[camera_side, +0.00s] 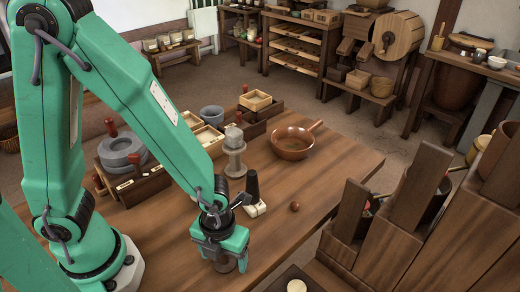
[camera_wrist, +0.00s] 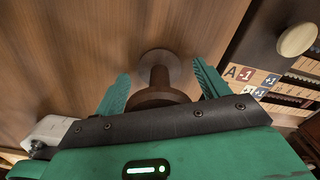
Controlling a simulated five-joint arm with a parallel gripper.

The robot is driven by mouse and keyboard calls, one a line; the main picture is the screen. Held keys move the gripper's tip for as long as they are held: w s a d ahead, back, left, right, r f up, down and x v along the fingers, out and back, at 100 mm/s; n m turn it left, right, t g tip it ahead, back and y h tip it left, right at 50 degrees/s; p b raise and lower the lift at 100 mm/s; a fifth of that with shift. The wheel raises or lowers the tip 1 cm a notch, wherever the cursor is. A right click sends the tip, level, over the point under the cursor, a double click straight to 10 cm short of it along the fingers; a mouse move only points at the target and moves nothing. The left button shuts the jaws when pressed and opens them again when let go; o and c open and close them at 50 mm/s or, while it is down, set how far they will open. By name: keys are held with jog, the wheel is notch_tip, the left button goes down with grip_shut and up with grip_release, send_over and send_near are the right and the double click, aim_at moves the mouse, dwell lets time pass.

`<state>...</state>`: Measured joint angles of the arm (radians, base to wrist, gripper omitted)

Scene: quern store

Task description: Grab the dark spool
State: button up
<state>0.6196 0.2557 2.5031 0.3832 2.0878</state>
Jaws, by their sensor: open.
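The dark spool (camera_wrist: 160,68) stands upright on the wooden table, its two round flanges and stem showing in the wrist view. In the side view only a low part of the dark spool (camera_side: 224,265) shows beneath and between the jaws. My gripper (camera_side: 221,250) is green and points down over it at the table's near part. In the wrist view my gripper (camera_wrist: 160,85) is open, with one finger on each side of the spool's upper flange. A gap shows at the right finger; contact at the left finger is unclear.
A dark box with a pale knob (camera_wrist: 297,39) is close on the right in the wrist view.

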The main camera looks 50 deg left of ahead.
jog(key=c, duration=1.1)
jog(key=shift+o, duration=0.2)
jog(key=shift+r, duration=0.2)
jog(key=shift+r, duration=1.4)
jog(key=s+d+r, duration=0.4)
jog(key=s+r, duration=0.4)
jog(key=s, duration=0.2)
jog(key=shift+s+d, duration=0.35)
jog(key=shift+f, duration=0.1)
